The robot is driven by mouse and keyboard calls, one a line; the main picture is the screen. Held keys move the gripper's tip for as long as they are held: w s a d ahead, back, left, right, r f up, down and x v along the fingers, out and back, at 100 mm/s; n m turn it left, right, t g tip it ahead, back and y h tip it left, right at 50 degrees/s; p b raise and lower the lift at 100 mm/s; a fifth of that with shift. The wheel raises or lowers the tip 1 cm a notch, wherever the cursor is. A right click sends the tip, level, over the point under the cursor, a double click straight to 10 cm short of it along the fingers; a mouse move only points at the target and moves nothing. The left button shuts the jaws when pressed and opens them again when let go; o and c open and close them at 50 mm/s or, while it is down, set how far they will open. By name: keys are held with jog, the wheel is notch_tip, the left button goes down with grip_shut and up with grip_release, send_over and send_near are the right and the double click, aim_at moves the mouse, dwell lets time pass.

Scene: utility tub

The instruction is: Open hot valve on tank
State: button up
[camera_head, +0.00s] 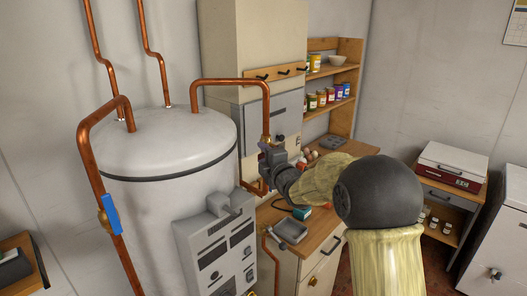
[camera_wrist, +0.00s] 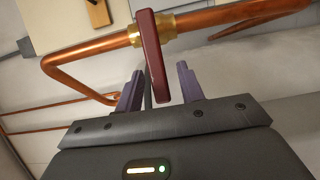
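The tank is a white cylinder (camera_head: 165,150) with copper pipes on top. In the wrist view a dark red lever handle (camera_wrist: 152,50) sits on a brass fitting (camera_wrist: 136,34) of a copper pipe (camera_wrist: 95,49). My gripper (camera_wrist: 160,72) is open, with one purple-grey finger on each side of the lever's lower end. A gap shows between the lever and each finger. In the head view my gripper (camera_head: 270,160) is at the copper pipe right of the tank, and it hides the red lever. A blue lever handle (camera_head: 111,213) is on the left pipe.
A grey control box (camera_head: 218,250) stands before the tank. Right of it is a wooden counter (camera_head: 318,222) with small items. Shelves with jars (camera_head: 330,96) stand behind. My arm extends over the counter's right part.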

jog(key=shift+w, duration=0.1)
grip_shut()
